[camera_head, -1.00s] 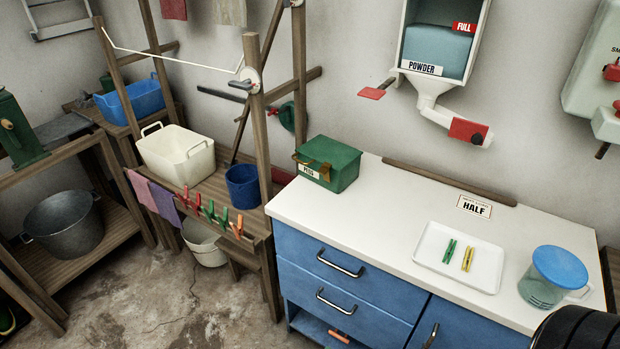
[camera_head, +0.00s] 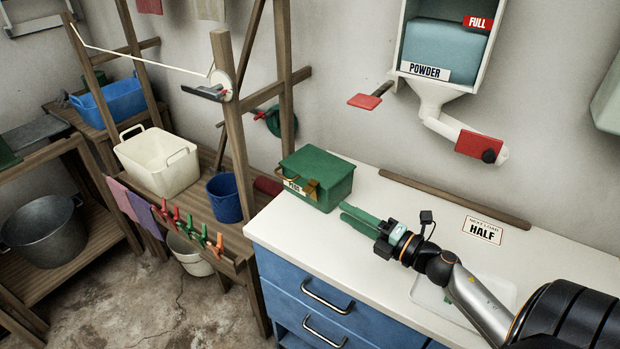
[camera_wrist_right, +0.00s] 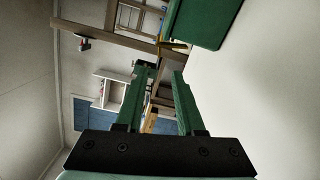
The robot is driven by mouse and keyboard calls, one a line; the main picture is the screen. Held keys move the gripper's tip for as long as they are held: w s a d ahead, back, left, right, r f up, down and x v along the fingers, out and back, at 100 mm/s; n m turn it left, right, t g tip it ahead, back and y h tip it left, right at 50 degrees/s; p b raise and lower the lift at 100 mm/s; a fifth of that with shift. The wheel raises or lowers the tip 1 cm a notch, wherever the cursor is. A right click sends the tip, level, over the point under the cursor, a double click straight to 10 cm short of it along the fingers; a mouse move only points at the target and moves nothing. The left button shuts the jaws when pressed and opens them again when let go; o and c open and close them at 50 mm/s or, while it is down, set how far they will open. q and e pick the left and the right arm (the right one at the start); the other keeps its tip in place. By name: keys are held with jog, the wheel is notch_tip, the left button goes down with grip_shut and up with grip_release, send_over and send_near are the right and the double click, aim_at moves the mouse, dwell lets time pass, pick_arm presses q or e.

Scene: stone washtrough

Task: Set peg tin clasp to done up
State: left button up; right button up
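The green peg tin (camera_head: 330,172), with a white label, stands lid down at the left end of the white counter. Its brass clasp (camera_head: 312,188) is on the front side and seems to stick out from it. The wrist view shows part of the tin (camera_wrist_right: 202,18) at the top, with the brass clasp (camera_wrist_right: 174,45) jutting from its edge. My right gripper (camera_head: 346,213) is just right of the tin, low over the counter, apart from it. Its green fingers are spread with nothing between them, as the wrist view (camera_wrist_right: 162,70) shows. My left gripper is not in view.
A white tray (camera_head: 420,292) lies partly under my right arm. A wooden strip (camera_head: 455,199) and a "HALF" card (camera_head: 483,231) are at the counter's back. The powder dispenser's red-ended spout (camera_head: 478,144) hangs above. A wooden rack post (camera_head: 236,130) stands left of the tin.

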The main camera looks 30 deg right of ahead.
aim_at(312, 192)
jog(key=shift+w, duration=0.3)
jog(key=p+x, duration=0.1)
jog(key=x, duration=1.1)
grip_shut()
jog(key=shift+r, duration=0.1)
